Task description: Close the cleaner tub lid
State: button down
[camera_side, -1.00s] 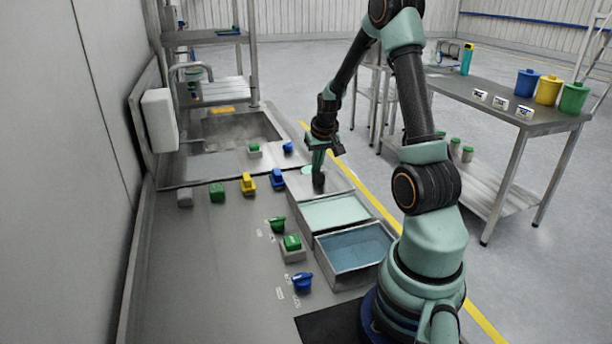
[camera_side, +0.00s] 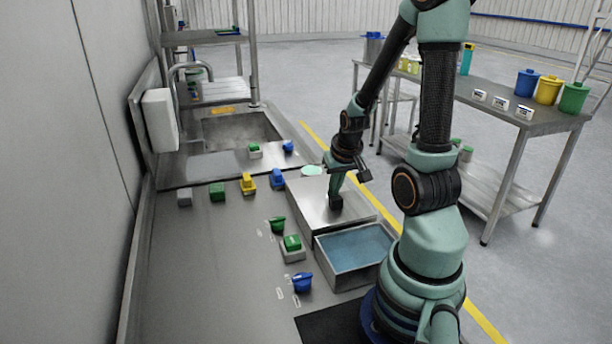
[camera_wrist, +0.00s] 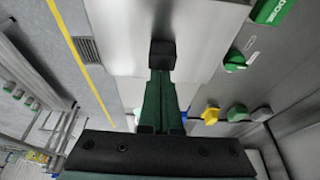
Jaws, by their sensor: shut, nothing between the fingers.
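Two metal tubs stand side by side on the counter near my base. The far tub is covered by a flat metal lid (camera_side: 318,203), and its pale green liquid no longer shows. The lid also appears as a broad grey surface in the wrist view (camera_wrist: 205,40). The near tub (camera_side: 352,275) is open with blue liquid in it. My gripper (camera_side: 336,203) is shut and points down at the lid's top, at or very near it; exact contact is not clear. In the wrist view its dark fingertips (camera_wrist: 162,53) are together over the lid, with nothing between them.
The counter's left part is clear.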

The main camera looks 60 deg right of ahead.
jog(key=shift+s+a+f, duration=0.2)
jog(key=w+d, duration=0.3)
jog(key=shift+r, duration=0.4)
jog(key=v, duration=0.9)
jog(key=w+a+r+n+t+y, duration=0.1)
jog(key=a+r+n, duration=0.3)
jog(key=a, duration=0.8)
jog(key=w+a+r+n+t+y, duration=0.1)
jog(key=w+a+r+n, duration=0.2)
jog(key=a, duration=0.8)
jog(key=shift+a+r+n+t+y, duration=0.35)
jog(key=shift+n+t+y, duration=0.05)
jog(key=shift+n, duration=0.6)
jog(key=shift+w, duration=0.1)
